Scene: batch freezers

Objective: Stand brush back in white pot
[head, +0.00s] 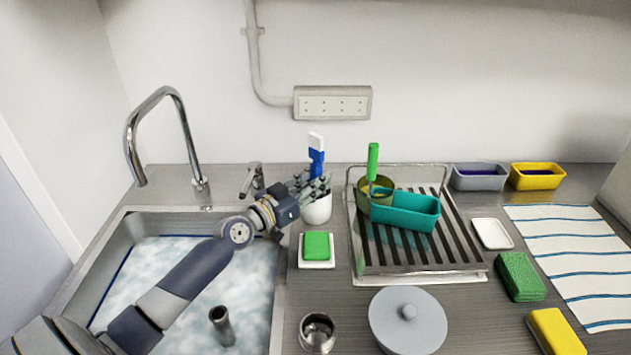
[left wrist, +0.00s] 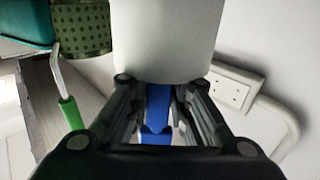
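The brush (head: 316,158), blue with a white top end, stands upright at the white pot (head: 318,209) behind the sink's right edge. Its lower part is hidden by my gripper and the pot. My left gripper (head: 314,187) is at the pot's rim, with its fingers on both sides of the blue handle. In the left wrist view the white pot (left wrist: 166,38) fills the top middle, and the blue handle (left wrist: 158,108) lies between the spread fingers, with a gap visible at its right. My right gripper is in neither view.
The dish rack (head: 400,268) holds a teal tray (head: 412,212) and an olive strainer with a green handle (head: 373,160), close to the pot's right. A green sponge (head: 316,244) on a white dish lies in front.

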